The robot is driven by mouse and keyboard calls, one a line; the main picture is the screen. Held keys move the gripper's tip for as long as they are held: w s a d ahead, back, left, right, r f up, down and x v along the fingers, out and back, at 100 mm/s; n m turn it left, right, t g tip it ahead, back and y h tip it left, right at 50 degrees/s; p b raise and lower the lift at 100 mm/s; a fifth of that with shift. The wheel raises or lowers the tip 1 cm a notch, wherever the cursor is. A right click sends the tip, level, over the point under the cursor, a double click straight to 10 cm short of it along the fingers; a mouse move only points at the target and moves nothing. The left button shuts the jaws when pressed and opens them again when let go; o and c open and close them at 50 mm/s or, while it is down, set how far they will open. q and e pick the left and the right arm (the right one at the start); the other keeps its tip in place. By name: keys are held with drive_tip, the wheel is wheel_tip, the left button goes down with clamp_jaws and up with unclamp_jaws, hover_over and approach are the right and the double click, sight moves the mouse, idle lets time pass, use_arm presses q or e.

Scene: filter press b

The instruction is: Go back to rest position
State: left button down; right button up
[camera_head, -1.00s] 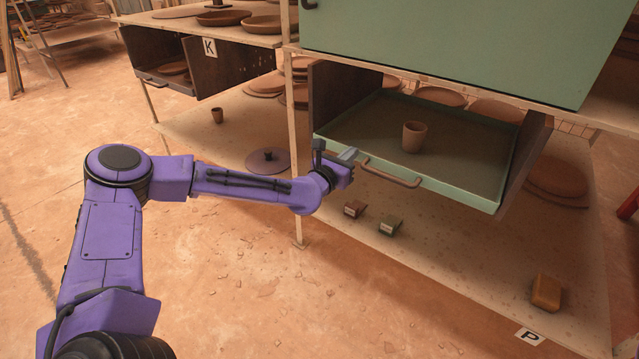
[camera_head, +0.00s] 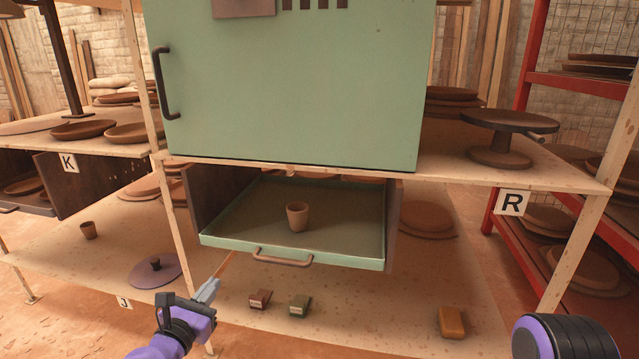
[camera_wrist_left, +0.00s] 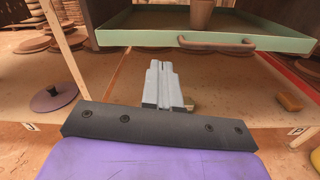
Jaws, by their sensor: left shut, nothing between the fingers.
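My left gripper (camera_head: 208,290) is in the lower left of the head view, in front of the shelf and a little left of the pulled-out green drawer (camera_head: 222,240). Its fingers are shut with nothing between them. In the left wrist view the closed fingers (camera_wrist_left: 163,82) point toward the drawer and its brown handle (camera_wrist_left: 215,46), apart from them. A clay cup (camera_head: 297,217) stands upright in the drawer; its lower part also shows in the left wrist view (camera_wrist_left: 201,16). Part of my right arm shows at the lower right, but its gripper is out of view.
Below the drawer, two small blocks, one reddish (camera_head: 260,299) and one green (camera_head: 299,305), lie on the lower shelf. A yellow-brown block (camera_head: 452,322) is to their right. A green cabinet (camera_head: 300,90) stands above.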

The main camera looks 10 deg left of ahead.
use_arm(q)
drive_tip(key=s+d+f+m+g, duration=0.35)
drive_tip(key=s+f+m, duration=0.3)
drive_tip(key=f, duration=0.35)
drive_tip(key=s+d+f+m+g, duration=0.3)
drive_tip(key=s+f+m+g, duration=0.3)
drive_tip(key=f, duration=0.5)
drive_tip(key=s+a+f+m+g+y, duration=0.2)
drive_tip(key=s+a+f+m, duration=0.1)
drive_tip(key=s+m, duration=0.3)
drive_tip(key=s+a+f+m+g+y, duration=0.1)
drive_tip(key=s+a+f+m, duration=0.25)
drive_tip(key=s, duration=0.45)
drive_tip(key=s+a+f+m+g+y, duration=0.2)
drive_tip(key=s+f+m, duration=0.2)
drive_tip(key=s, duration=0.3)
wheel_tip(320, 180, up, 26)
drive_tip(key=p, duration=2.5)
drive_tip(key=shift+w+d+f, duration=0.15)
drive_tip(key=shift+w+f, duration=0.05)
drive_tip(key=shift+f, duration=0.05)
